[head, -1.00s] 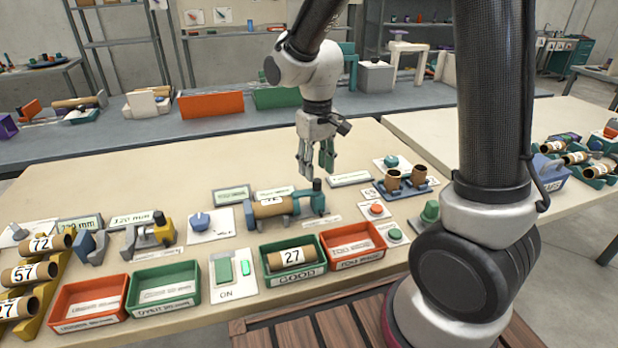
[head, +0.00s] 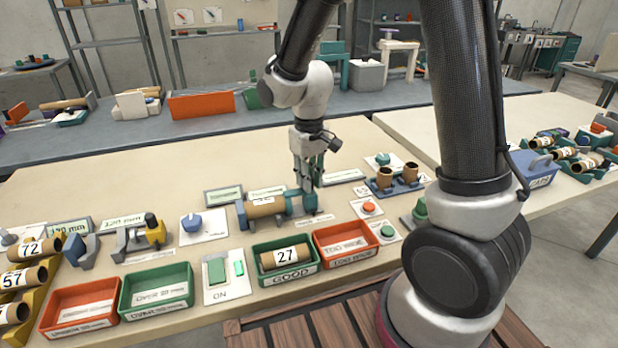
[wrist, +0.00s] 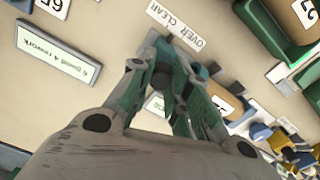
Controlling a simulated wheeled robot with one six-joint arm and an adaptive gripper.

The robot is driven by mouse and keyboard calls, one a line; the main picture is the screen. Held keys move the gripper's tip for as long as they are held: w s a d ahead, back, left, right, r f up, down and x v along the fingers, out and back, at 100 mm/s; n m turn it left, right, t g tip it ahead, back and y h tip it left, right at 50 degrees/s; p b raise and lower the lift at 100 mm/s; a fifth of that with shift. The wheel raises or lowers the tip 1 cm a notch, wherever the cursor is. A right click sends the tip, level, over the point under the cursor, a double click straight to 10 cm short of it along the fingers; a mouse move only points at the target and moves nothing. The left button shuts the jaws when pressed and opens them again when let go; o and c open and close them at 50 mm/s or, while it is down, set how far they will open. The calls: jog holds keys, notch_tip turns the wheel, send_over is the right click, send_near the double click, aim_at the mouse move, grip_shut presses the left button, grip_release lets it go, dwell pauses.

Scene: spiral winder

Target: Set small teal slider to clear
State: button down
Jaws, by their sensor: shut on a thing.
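The teal slider (head: 295,201) stands at the right end of the blue fixture (head: 243,217) that cradles a cardboard tube (head: 266,207). My gripper (head: 309,186) is down at it, with its fingers closed. In the wrist view, my gripper (wrist: 175,75) is shut on the slider's top, and the fingers hide most of it. A label reading "OVER CLEAR" (wrist: 175,25) lies on the table just beyond the fingertips. The same label (head: 311,221) shows in front of the fixture in the head view. The slider's exact setting is hidden.
A green tray (head: 291,275) holding tube 27 and a red tray (head: 352,256) stand in front. A red button (head: 369,208) and a blue holder with two upright tubes (head: 384,188) are to the right.

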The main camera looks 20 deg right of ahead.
jog(key=shift+d, duration=0.75)
jog(key=c, duration=1.3)
grip_release()
jog(key=shift+d, duration=0.15)
jog(key=shift+r, duration=0.15)
notch_tip(320, 180, up, 12)
